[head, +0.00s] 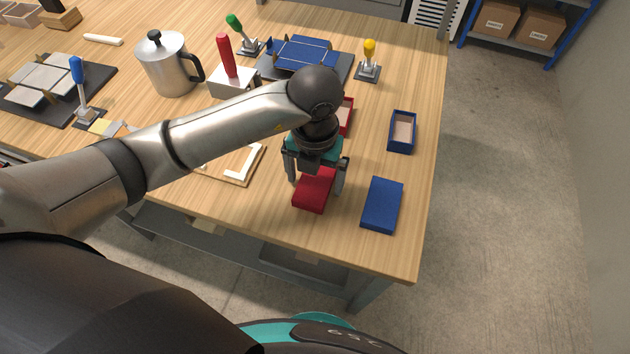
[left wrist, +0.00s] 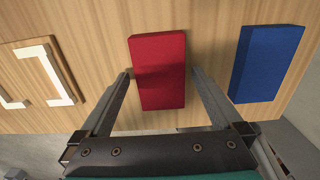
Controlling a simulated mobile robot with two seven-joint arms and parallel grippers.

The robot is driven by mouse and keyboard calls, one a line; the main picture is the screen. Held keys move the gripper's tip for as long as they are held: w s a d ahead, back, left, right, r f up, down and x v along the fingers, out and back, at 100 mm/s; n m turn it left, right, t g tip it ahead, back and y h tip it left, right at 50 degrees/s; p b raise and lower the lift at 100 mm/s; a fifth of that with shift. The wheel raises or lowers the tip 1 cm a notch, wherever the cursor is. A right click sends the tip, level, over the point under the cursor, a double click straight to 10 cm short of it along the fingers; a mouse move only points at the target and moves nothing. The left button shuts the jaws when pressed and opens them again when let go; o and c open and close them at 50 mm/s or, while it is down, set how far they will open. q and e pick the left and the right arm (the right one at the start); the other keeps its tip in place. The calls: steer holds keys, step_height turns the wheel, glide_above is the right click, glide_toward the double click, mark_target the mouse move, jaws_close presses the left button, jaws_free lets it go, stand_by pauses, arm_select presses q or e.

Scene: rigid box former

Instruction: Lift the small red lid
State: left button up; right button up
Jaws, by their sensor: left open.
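The small red lid (head: 314,190) lies on the wooden table near its front edge. It also shows in the left wrist view (left wrist: 159,72) as a red rectangle. My left gripper (head: 317,185) is open above the lid, with one finger on each side of it. In the left wrist view the fingers (left wrist: 160,76) flank the lid with a gap on both sides. I cannot tell how far the fingertips are above the table. My right gripper does not show in either view.
A blue lid (head: 382,205) lies just right of the red one. A blue open box (head: 402,131) and a partly hidden red box (head: 346,116) stand behind. A wooden board with white strips (head: 240,162) lies to the left. A metal pot (head: 168,65) stands farther back.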

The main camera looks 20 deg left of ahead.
arm_select(q)
steer(key=c, duration=1.3)
steer(key=shift+o, duration=0.2)
steer(key=shift+r, duration=0.2)
